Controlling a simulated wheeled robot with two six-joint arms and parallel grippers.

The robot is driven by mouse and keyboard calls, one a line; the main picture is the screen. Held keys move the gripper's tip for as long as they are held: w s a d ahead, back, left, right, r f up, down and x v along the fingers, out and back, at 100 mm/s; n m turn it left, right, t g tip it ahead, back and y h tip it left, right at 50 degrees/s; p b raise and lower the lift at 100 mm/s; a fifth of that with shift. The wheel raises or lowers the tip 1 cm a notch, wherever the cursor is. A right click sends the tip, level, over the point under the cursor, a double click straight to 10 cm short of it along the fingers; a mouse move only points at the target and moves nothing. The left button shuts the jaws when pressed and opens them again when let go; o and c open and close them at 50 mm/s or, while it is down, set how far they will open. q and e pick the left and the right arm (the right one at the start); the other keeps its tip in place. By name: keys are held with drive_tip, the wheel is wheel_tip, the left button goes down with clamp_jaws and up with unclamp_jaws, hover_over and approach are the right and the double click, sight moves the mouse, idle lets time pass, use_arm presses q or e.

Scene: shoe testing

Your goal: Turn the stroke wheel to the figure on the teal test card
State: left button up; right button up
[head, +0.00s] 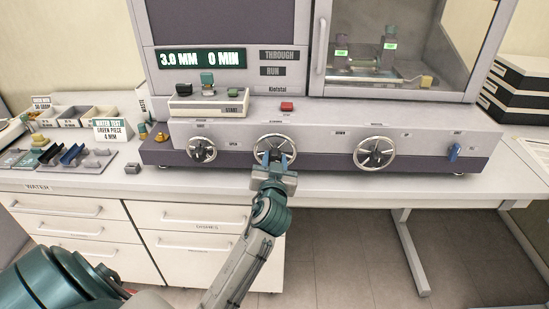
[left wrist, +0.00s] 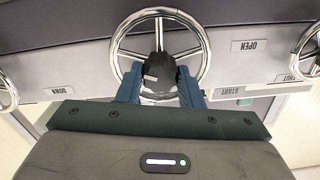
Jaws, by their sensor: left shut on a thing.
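The teal-headed test card (head: 113,129) stands at the left on the bench and reads "WATER TEST, GREEN PIECE, 4 MM". The machine's display (head: 201,58) reads 3.0 MM and 0 MIN. The middle spoked wheel (head: 271,143) sits on the machine's front panel; its label is too small to read. My left gripper (head: 277,160) is at this wheel. In the left wrist view its blue fingers (left wrist: 158,76) are shut on the wheel's dark hub (left wrist: 156,66), one on each side. My right gripper is not in view.
Two more wheels flank it, a left wheel (head: 202,149) and a right wheel (head: 374,153). A red button (head: 286,106) is above, and a blue switch (head: 454,152) at the far right. A tray of coloured pieces (head: 92,165) lies on the bench at left.

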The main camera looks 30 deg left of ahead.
use_arm(q)
drive_tip(key=m+p, duration=0.2)
drive_tip(key=m, duration=0.3)
drive_tip(key=shift+r+m+p, duration=0.15)
drive_tip(key=shift+m+p, duration=1.15)
drive_tip(key=shift+m, duration=1.1)
drive_tip(key=o, duration=1)
drive_tip(key=shift+d, duration=0.1)
drive_tip(key=shift+f, duration=0.2)
